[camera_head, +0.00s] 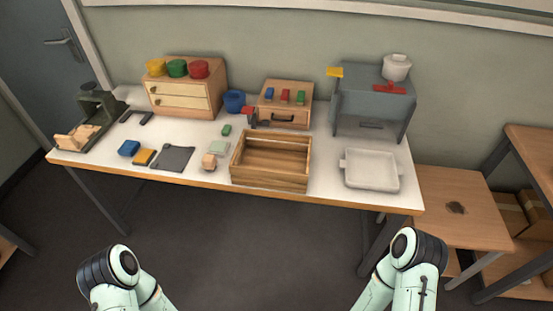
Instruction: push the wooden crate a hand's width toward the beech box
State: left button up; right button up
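The wooden crate (268,178) stands at the front edge of the white table, right of the middle. It is open at the top and looks empty, with slatted brown sides. Behind it is a light wooden box (268,104) with a dark handle on its front and small red, green and blue pieces on top. It may be the beech box. A second light wooden box (178,104) with two drawers stands at the back left. Only parts of my two arms show at the bottom, apart from the table. Neither gripper is in view.
A white tray (371,184) lies right of the crate. A small light-wood piece (209,162) and a pale green block (218,148) are close to its left. A red-and-dark tool (249,115) lies between crate and handled box. A grey cabinet (361,110) stands back right.

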aim_at(282, 167)
jog(key=i+l, duration=0.1)
jog(key=l, duration=0.15)
jog(key=i+l, duration=0.15)
jog(key=l, duration=0.15)
jog(key=i+l, duration=0.1)
jog(key=l, duration=0.15)
jog(key=i+l+u, duration=0.1)
jog(key=l+u, duration=0.2)
jog(key=u, duration=0.15)
jog(key=i+l+u, duration=0.1)
jog(key=l+u, duration=0.25)
jog(key=u, duration=0.15)
